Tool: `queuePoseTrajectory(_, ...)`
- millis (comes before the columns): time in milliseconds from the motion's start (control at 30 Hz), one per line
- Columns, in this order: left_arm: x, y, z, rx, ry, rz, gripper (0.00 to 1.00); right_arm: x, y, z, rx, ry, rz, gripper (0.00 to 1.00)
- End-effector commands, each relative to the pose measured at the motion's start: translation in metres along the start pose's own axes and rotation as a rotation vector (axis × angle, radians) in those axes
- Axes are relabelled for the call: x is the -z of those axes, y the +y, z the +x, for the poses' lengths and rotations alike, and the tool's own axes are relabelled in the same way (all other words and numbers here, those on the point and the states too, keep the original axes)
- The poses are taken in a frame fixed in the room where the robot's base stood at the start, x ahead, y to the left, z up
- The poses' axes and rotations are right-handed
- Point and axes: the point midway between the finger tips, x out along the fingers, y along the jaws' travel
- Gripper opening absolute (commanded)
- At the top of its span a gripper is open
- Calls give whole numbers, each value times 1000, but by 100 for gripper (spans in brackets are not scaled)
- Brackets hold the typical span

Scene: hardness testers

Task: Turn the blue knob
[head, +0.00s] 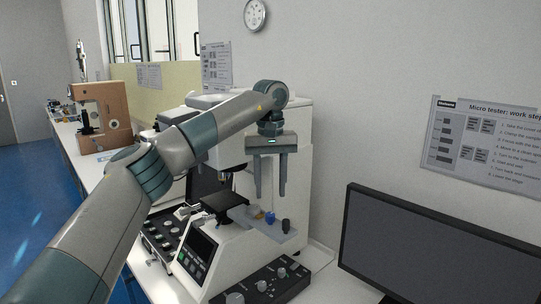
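The blue knob (270,217) is small and sits on a grey stage plate (256,224) that juts from the white tester (300,150). An orange-brown knob (259,213) is just left of it and a black knob (286,225) is to its right. My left gripper (270,194) hangs above the plate with its fingers pointing down and apart. It is open, and nothing shows between the fingers. The fingertips appear a little above the blue knob; the exact gap cannot be told. My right gripper is not in the view.
A black control box (262,286) with several knobs stands in front of the tester. A dark monitor (430,245) fills the lower right. A small screen (198,252) is on the tester's front. A brown tester (102,115) stands farther back along the bench.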

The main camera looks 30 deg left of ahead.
Motion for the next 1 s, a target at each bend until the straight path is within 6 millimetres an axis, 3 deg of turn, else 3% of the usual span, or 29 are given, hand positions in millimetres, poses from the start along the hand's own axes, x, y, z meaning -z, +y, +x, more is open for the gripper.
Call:
queuePoseTrajectory(300,0,1,-65,-1,2,-1,39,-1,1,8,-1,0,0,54)
queuePoseTrajectory(500,0,0,-92,-1,1,-1,39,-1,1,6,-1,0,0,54)
queuePoseTrajectory(700,0,0,-104,0,1,0,39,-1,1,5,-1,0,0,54)
queuePoseTrajectory(1000,0,0,-104,0,0,1,39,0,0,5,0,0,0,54)
